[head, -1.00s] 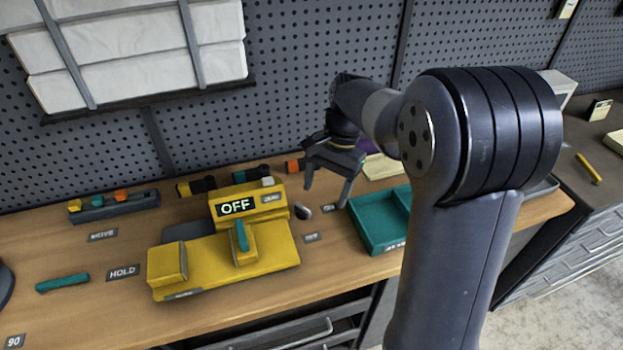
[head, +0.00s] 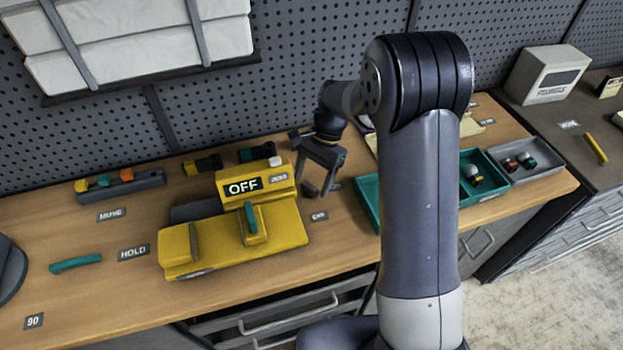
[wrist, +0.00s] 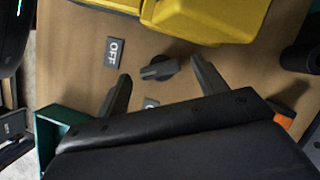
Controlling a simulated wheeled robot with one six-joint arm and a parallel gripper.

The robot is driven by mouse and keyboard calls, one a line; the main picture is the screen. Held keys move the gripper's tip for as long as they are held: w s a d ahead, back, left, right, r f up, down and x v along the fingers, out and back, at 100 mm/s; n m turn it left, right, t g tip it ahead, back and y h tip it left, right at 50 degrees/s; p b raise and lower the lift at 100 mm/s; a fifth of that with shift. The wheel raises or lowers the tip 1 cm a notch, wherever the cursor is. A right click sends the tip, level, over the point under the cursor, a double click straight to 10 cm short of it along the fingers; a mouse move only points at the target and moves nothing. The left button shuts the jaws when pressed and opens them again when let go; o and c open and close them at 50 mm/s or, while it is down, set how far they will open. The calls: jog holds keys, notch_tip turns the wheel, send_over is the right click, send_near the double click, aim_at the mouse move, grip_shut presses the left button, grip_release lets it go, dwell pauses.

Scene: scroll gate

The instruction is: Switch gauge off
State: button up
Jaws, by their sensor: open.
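The yellow gauge (head: 286,235) stands on the bench, and its small display (head: 243,187) reads OFF. A dark rotary knob (wrist: 158,68) sits on the bench beside it, with a label reading OFF (wrist: 113,50) on one side in the wrist view. A second label (wrist: 151,103) is mostly hidden by my gripper. I cannot tell which label the knob points to. My gripper (head: 314,184) is open and points down over the knob. In the wrist view the knob lies between the spread fingertips (wrist: 160,76), with gaps on both sides; contact is not visible.
A teal tray (head: 366,203) stands right of the knob, partly behind my arm. A grey tray (head: 540,168) with small items is farther right. A teal bar (head: 76,263) lies left of the gauge. Dark cylindrical parts lie behind it. The front left bench is mostly clear.

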jog(key=shift+s+a+f, duration=0.15)
jog(key=shift+s+f, duration=0.05)
jog(key=shift+f, duration=0.4)
jog(key=c, duration=1)
jog(key=shift+m, duration=0.4)
jog(key=shift+s+m+t+y, duration=0.1)
jog(key=shift+m+t+y, duration=0.35)
jog(key=shift+m, duration=0.9)
jog(key=shift+m+t+y, duration=0.15)
jog(key=shift+m+t, duration=0.5)
jog(key=shift+m, duration=0.7)
jog(key=o, duration=1)
